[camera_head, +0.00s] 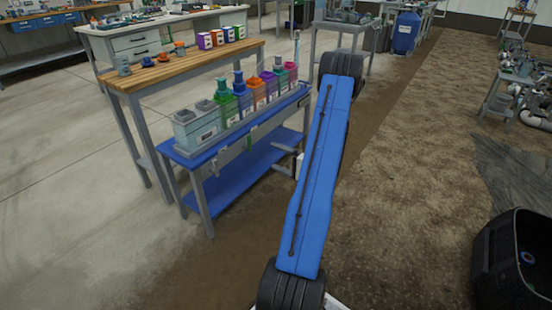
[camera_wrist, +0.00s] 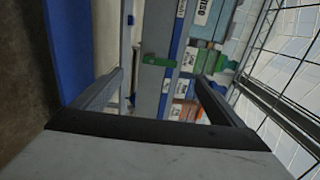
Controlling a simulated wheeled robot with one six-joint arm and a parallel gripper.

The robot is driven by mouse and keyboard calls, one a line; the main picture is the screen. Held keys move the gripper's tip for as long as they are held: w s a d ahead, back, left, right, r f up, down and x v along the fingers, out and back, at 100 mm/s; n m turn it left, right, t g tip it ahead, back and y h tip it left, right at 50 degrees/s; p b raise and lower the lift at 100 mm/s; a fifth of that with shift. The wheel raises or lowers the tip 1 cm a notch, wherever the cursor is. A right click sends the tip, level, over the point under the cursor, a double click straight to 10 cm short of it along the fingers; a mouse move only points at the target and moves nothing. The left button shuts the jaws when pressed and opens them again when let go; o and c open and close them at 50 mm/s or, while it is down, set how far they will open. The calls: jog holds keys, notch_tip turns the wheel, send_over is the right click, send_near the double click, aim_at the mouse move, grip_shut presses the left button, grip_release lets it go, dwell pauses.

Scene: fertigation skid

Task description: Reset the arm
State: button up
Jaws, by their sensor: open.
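My arm's blue link stretches up the middle of the head view, and my gripper is hidden from that camera. In the wrist view my gripper (camera_wrist: 160,80) shows as two dark fingers spread apart with nothing between them. Beyond the fingers is the blue bench (camera_wrist: 68,45), turned sideways in the picture, with labelled containers (camera_wrist: 205,55) and a green part (camera_wrist: 158,61). In the head view the blue bench (camera_head: 225,192) carries a row of coloured containers (camera_head: 258,92) and a grey-white box (camera_head: 196,128) at its near end.
A wooden-topped table (camera_head: 180,68) with several small cartons (camera_head: 222,36) stands behind the bench. A black bin (camera_head: 512,262) is at lower right. A blue drum (camera_head: 405,33) stands at the back. The brown floor (camera_head: 410,190) right of my arm is open.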

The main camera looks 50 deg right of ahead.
dwell(0.3)
jog(key=w+a+r+n+g+y, duration=0.2)
jog(key=w+a+r+n+y, duration=0.15)
jog(key=a+r, duration=0.4)
jog(key=w+a+r+n+g+y, duration=0.2)
jog(key=a+r+y, duration=0.2)
jog(key=a, duration=0.7)
jog(key=s+a+r+n+g+y, duration=0.15)
jog(key=a+r+g, duration=0.25)
jog(key=a, duration=0.5)
jog(key=s+a+r+n+g+y, duration=0.1)
jog(key=s+a+r+n+g, duration=0.2)
jog(key=a, duration=0.6)
jog(key=s+a+r+n+g+h, duration=0.45)
jog(key=s+a, duration=0.55)
jog(key=a, duration=0.3)
jog(key=s+r+n+t+h, duration=0.1)
jog(key=s+r+h, duration=0.2)
jog(key=s, duration=0.4)
jog(key=s+r+n+t+h, duration=0.1)
jog(key=s+r+h, duration=0.2)
jog(key=s, duration=0.4)
jog(key=shift+h, duration=0.35)
jog(key=shift+s+a+n, duration=0.1)
jog(key=shift+n, duration=0.15)
jog(key=shift+c, duration=0.7)
